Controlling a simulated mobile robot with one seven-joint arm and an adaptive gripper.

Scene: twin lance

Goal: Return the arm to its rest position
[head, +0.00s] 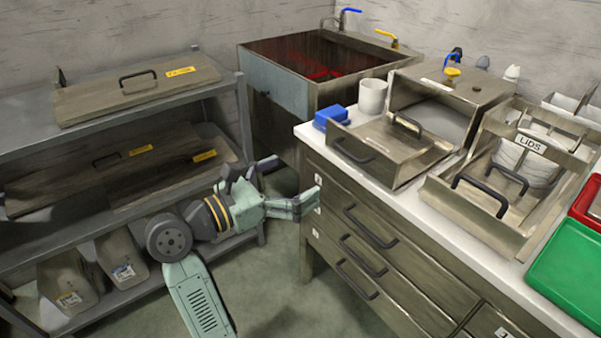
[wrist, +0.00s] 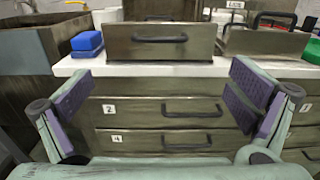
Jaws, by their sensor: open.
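My gripper (head: 296,188) is open and empty in the head view, held out in front of the drawer unit and to the left of its front. In the wrist view my gripper (wrist: 163,105) shows both purple-padded fingers spread wide, with nothing between them. Beyond them are the drawer fronts (wrist: 140,112) and the white counter edge (wrist: 160,68). My arm reaches up from the bottom of the head view, bent at a round grey joint. No contact between the fingers and the drawers is visible.
Grey shelves (head: 60,155) with lidded metal pans stand at left. A sink (head: 275,85) is at the back. The counter (head: 460,240) holds a blue block (head: 330,117), a white cup (head: 372,96), metal bins and a green tray (head: 570,270). Some floor (head: 275,285) is clear.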

